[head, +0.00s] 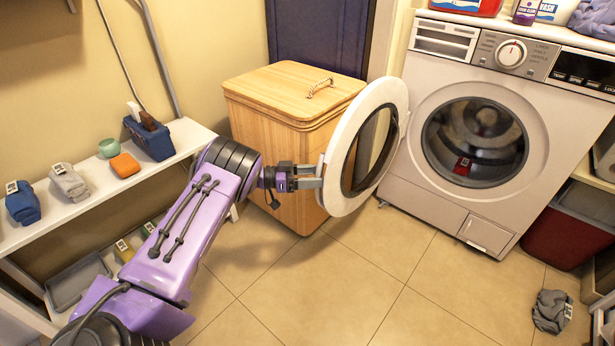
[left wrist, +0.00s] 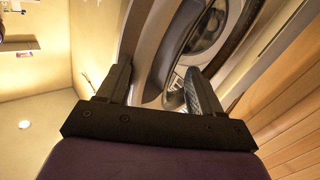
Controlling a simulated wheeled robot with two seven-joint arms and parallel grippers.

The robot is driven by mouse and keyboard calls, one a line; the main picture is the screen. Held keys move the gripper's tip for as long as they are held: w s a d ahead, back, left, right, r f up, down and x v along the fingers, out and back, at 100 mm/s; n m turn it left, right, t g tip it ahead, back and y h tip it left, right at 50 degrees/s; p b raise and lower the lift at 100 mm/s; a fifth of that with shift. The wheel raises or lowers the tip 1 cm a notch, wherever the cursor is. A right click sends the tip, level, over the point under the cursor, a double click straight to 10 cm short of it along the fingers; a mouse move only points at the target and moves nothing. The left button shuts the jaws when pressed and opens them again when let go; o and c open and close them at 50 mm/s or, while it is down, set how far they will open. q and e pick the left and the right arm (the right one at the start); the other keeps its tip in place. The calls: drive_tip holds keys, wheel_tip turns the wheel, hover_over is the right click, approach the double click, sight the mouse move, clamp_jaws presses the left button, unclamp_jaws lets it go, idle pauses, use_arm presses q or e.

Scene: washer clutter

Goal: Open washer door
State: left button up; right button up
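The washer (head: 470,220) stands at the right of the head view. Its round white door (head: 340,180) is swung wide open to the left, and the drum opening (head: 474,142) is exposed. My left gripper (head: 313,177) is at the door's left outer rim, with its fingertips close to or against it; I cannot tell if they touch. In the left wrist view, the two fingers of my left gripper (left wrist: 157,90) stand apart, with part of the pale door rim (left wrist: 150,65) beyond and between them. My right gripper is not in view.
A wooden hamper (head: 270,110) stands right behind the open door. A white shelf bench (head: 90,195) with cloths and small items runs along the left wall. A grey cloth (head: 551,311) lies on the floor at lower right. The tiled floor (head: 400,290) in front is clear.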

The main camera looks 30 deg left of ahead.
use_arm(q)
drive_tip(key=shift+a+r, duration=0.3)
drive_tip(key=shift+r, duration=0.15)
drive_tip(key=p+v, duration=0.2)
drive_tip(key=v, duration=0.8)
drive_tip(key=shift+s+a+f, duration=0.2)
drive_tip(key=shift+s+f, duration=0.1)
